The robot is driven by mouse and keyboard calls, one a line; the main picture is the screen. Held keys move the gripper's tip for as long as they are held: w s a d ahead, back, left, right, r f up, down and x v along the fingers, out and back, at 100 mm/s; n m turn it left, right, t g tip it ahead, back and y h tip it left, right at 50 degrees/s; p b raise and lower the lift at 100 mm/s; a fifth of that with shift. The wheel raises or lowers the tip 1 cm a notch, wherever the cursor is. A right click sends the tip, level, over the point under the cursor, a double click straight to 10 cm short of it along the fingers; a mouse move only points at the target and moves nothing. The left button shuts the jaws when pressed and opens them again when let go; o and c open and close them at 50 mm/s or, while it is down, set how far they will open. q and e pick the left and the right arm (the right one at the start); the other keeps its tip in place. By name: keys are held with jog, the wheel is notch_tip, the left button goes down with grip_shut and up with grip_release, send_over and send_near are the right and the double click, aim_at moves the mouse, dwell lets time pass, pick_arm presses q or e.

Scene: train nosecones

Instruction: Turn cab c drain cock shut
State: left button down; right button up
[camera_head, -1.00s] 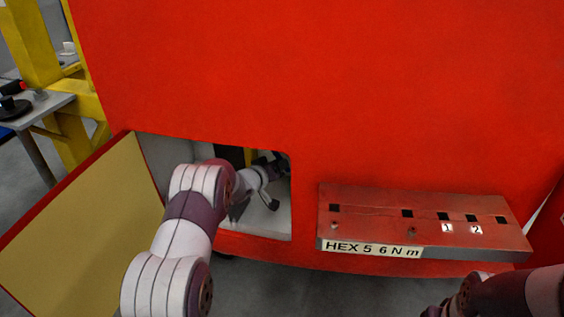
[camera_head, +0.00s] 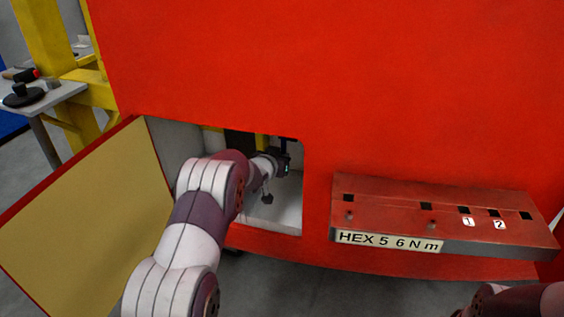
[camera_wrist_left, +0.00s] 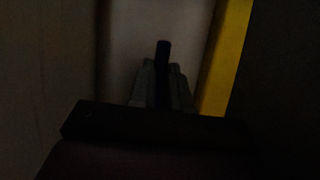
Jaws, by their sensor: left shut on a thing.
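My left arm reaches into the open compartment (camera_head: 285,218) in the red nosecone. My left gripper (camera_head: 283,161) is deep inside it, near the upper right. In the left wrist view my left gripper (camera_wrist_left: 162,86) has its fingers close together around a narrow dark bar (camera_wrist_left: 163,50), which sticks out beyond the fingertips. The bar looks like the cock's handle. The cock's body and its label are not readable in the dim picture. A yellow pipe or post (camera_wrist_left: 226,58) stands just right of the fingers. My right gripper is not clearly in view; only part of the right arm shows at bottom right.
The compartment's yellow-faced door (camera_head: 85,215) hangs open at left. A red tool rack (camera_head: 445,208) labelled "HEX 5 6 N m" juts out at right. A yellow frame (camera_head: 45,50) and a grey side table (camera_head: 50,98) stand at far left. A small dark object (camera_head: 267,198) shows below my wrist.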

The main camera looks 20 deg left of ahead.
dwell(0.4)
pick_arm(q)
jog(key=c, duration=1.1)
grip_release()
jog(key=p+v, duration=0.1)
jog(key=v, duration=1.1)
jog(key=shift+s+r, duration=0.15)
jog(key=shift+s, duration=0.2)
